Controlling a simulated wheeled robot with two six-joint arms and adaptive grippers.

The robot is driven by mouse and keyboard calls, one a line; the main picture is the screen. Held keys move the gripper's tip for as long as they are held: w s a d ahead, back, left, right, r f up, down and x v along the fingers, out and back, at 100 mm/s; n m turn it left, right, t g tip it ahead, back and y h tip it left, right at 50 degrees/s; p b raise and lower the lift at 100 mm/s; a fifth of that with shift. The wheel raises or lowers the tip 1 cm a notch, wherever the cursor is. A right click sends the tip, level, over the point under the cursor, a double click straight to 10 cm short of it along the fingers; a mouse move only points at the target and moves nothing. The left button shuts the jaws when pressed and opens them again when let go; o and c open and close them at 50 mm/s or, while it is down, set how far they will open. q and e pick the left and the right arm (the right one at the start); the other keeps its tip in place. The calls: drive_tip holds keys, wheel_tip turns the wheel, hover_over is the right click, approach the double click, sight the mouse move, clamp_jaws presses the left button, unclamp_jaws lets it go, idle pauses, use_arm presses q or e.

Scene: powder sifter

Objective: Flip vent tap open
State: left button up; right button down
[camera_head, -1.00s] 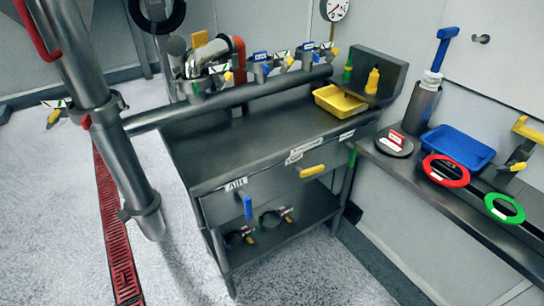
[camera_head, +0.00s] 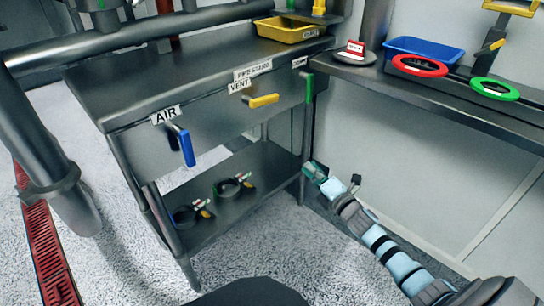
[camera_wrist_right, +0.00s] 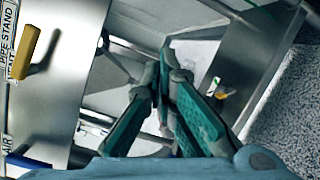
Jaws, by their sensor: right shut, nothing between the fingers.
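The vent tap has a yellow handle (camera_head: 263,101) on the front panel of the steel bench, under the VENT label (camera_head: 239,86). The handle lies about level and points right. The yellow handle also shows at the left edge of the right wrist view (camera_wrist_right: 25,55). My right gripper (camera_head: 315,171) is low beside the bench's right front leg, below and to the right of the yellow handle and apart from it. In the right wrist view its teal fingers (camera_wrist_right: 163,78) are shut with nothing held. My left gripper is not in view.
A blue handle (camera_head: 185,146) hangs down under the AIR label (camera_head: 165,115). A green handle (camera_head: 309,88) hangs at the bench's right corner. Dark clamps (camera_head: 228,187) lie on the lower shelf (camera_head: 262,165). A side shelf (camera_head: 440,100) holds a blue tray (camera_head: 425,50) and red and green rings.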

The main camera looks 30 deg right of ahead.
sight(259, 98)
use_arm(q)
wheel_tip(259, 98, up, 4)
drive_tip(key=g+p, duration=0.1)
use_arm(e)
drive_tip(key=a+r+n+t+y, duration=0.2)
drive_tip(key=a+r+n+y, duration=0.4)
drive_tip(key=r+n, duration=0.6)
use_arm(q)
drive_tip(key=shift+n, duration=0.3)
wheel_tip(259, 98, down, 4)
drive_tip(key=p, duration=0.2)
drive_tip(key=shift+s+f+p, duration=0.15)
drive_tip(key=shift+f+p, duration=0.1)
drive_tip(key=shift+p, duration=0.1)
use_arm(e)
drive_tip(key=w+a+r+n+h, duration=0.1)
drive_tip(key=w+a+r+n, duration=0.1)
drive_tip(key=w, duration=0.7)
drive_tip(key=shift+a+r, duration=0.15)
drive_tip(key=shift+r, duration=0.6)
